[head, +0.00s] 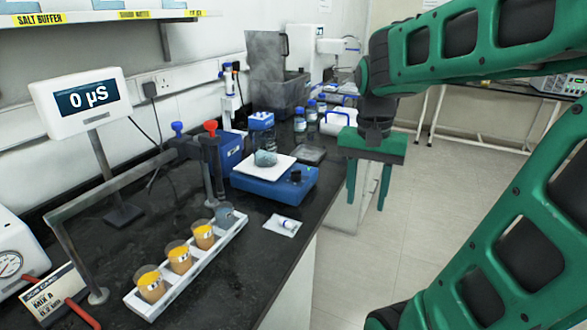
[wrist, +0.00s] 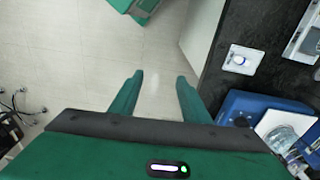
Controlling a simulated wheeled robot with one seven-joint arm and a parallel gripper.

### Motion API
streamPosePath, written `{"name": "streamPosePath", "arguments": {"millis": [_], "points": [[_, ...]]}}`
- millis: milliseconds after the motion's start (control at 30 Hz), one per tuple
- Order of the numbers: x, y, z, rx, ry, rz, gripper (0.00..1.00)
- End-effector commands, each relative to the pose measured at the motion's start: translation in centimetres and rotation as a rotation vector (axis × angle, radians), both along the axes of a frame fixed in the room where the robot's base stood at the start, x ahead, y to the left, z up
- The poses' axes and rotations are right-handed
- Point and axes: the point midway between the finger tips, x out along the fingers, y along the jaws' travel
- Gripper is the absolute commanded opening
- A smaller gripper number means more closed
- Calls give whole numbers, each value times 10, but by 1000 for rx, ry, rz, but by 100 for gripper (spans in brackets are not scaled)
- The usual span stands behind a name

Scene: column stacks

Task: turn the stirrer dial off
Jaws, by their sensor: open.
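The stirrer (head: 262,190) is a blue box with a white square top plate on the dark bench. Its dial (head: 296,176) is a small black knob on the right side of the blue body. In the wrist view the stirrer (wrist: 236,103) is at the lower right, partly cut off by my gripper body. My gripper (head: 369,193) is open and empty, fingers down, right of the stirrer and past the bench edge. It shows in the wrist view over the floor (wrist: 158,82).
A white rack (head: 190,272) with several cups stands in front of the stirrer. Bottles (head: 312,112) and a grey bin (head: 278,98) stand behind. Open floor (head: 425,235) lies right of the bench.

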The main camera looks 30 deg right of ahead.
Motion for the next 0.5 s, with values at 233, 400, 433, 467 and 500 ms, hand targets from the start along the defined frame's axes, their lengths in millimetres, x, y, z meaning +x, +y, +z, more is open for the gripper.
{"name": "streamPosePath", "arguments": {"millis": [233, 400, 433, 467, 500], "points": [[110, 8, 41, -16, -19, -385, 43], [174, 21, 58, 0, -30, -631, 43], [184, 23, 60, 4, -31, -669, 43], [192, 25, 62, 8, -34, -703, 43], [202, 28, 64, 13, -34, -746, 43]]}}
